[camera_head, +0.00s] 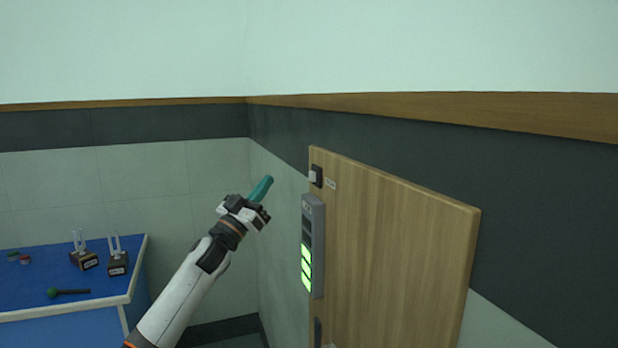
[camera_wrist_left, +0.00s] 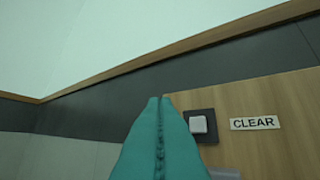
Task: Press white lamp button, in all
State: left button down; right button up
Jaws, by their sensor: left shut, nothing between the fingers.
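A white square button (camera_head: 313,176) on a dark mount sits at the upper left edge of a wooden panel (camera_head: 400,240). In the left wrist view the button (camera_wrist_left: 198,124) has a sign reading CLEAR (camera_wrist_left: 255,123) to its right. My left gripper (camera_head: 268,181), with teal fingers, is shut and empty. In the head view it is left of the button, with a gap in the picture. In the left wrist view the fingertips (camera_wrist_left: 160,99) appear just left of the button's mount; I cannot tell the distance in depth. My right gripper is not in view.
A grey box (camera_head: 318,245) with several lit green bars (camera_head: 306,268) is mounted on the panel below the button. A blue-topped bench (camera_head: 110,275) at left holds two small dark blocks with upright prongs and a green-ended rod (camera_head: 68,292). Walls stand behind.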

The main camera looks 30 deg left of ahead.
aim_at(312, 176)
pick_arm(q)
jog(key=w+d, duration=0.5)
jog(key=shift+w, duration=0.3)
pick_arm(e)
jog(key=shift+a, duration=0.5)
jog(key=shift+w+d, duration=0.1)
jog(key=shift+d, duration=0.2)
pick_arm(q)
jog(key=shift+r, duration=0.1)
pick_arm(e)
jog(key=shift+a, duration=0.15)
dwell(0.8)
pick_arm(q)
jog(key=shift+d, duration=0.1)
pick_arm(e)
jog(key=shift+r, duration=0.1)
pick_arm(q)
jog(key=shift+w+d, duration=0.2)
jog(key=shift+w, duration=0.1)
